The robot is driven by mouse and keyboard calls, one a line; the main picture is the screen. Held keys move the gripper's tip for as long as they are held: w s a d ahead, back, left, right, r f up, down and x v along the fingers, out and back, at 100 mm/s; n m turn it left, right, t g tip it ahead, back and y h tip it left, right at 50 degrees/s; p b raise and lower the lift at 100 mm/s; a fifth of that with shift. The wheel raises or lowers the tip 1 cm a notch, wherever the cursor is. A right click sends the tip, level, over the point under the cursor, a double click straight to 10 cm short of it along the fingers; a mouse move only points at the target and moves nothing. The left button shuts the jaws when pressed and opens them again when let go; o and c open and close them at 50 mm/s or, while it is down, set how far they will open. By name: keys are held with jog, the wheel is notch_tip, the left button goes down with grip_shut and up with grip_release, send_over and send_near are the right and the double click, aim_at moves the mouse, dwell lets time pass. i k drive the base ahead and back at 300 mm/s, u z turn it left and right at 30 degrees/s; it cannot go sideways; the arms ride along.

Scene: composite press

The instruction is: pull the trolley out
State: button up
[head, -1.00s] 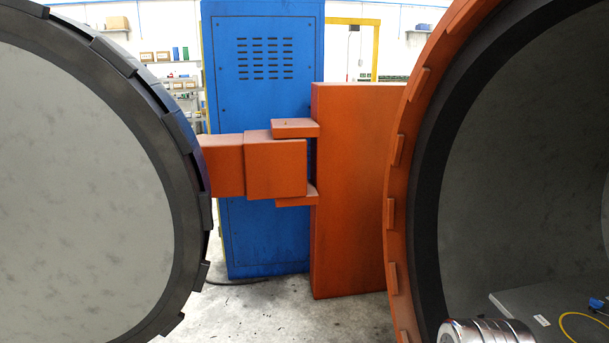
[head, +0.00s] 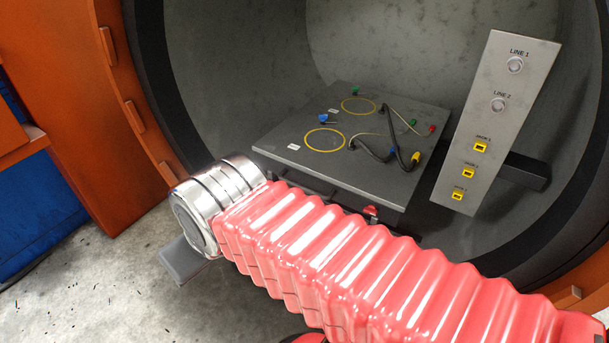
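The trolley (head: 283,138) is inside the round chamber. It has a flat dark grey top with two yellow circles, short hoses and coloured fittings. A dark bar runs along its front edge, partly hidden by my arm. A small red part (head: 371,211) shows on its front. My arm, in a pink-red ribbed sleeve with a chrome wrist, crosses in front of the trolley. My gripper (head: 187,263) shows only as a grey piece below the wrist, left of the trolley and over the floor. The rest of it is hidden, so its opening does not show.
An orange rim (head: 122,82) surrounds the chamber mouth. A tilted grey panel (head: 487,135) labelled LINE 1 and LINE 2, with yellow sockets, stands right of the trolley. Bare concrete floor (head: 110,285) lies at the lower left. A blue cabinet (head: 38,215) is at the far left.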

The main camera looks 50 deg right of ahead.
aim_at(312, 157)
jog(key=z, duration=1.65)
